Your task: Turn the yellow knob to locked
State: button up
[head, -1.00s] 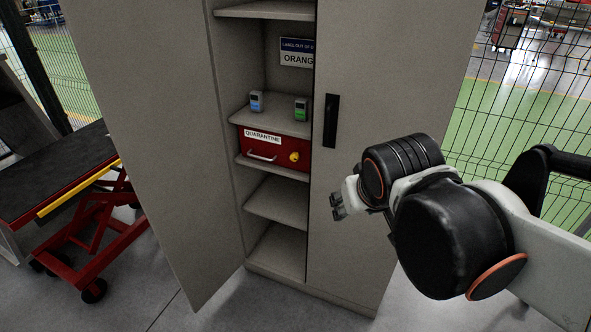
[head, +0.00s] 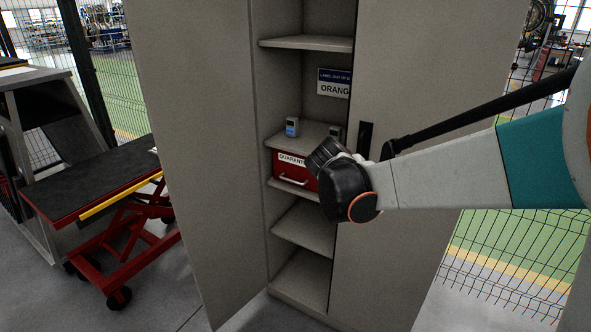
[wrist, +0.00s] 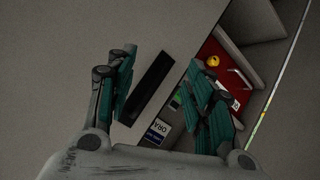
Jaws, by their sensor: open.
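The yellow knob (wrist: 213,61) shows in the wrist view on the red front of the quarantine drawer (wrist: 222,75), beyond my right-hand finger. In the head view my wrist hides the knob; the red drawer (head: 297,174) sits on a shelf of the open cabinet, with its label and pale handle showing. My gripper (wrist: 165,95) is open and empty, its two teal fingers apart. It is in front of the closed right door, with the black door handle (wrist: 153,88) between the fingers in the picture. I cannot tell how near it is. The fingers are hidden in the head view.
The left door (head: 195,150) stands open; the right door (head: 420,140) is closed beside the opening. A blue-screened device (head: 292,127) stands on the shelf above the drawer. A red lift table (head: 95,175) is at the left. A wire fence runs behind.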

jog(key=w+a+f+t+h+b, duration=0.1)
jog(key=w+a+f, duration=0.2)
jog(key=w+f, duration=0.3)
jog(key=w+a+f+t+h, duration=0.1)
jog(key=w+a+f+h, duration=0.15)
jog(key=w, duration=0.55)
jog(key=w+a+f+t+b, duration=0.1)
jog(key=w+a+f+t, duration=0.15)
jog(key=f, duration=0.45)
jog(key=w+a+f+t, duration=0.1)
jog(key=w+a+f, duration=0.1)
jog(key=a+f, duration=0.3)
jog(key=s+d+b+x, duration=0.1)
jog(key=b+x, duration=0.3)
jog(key=x, duration=1)
jog(key=shift+d+f+m+h, duration=0.25)
jog(key=shift+d+m+h, duration=0.05)
jog(key=shift+d+h, duration=0.15)
jog(key=shift+w, duration=0.1)
jog(key=c, duration=1.1)
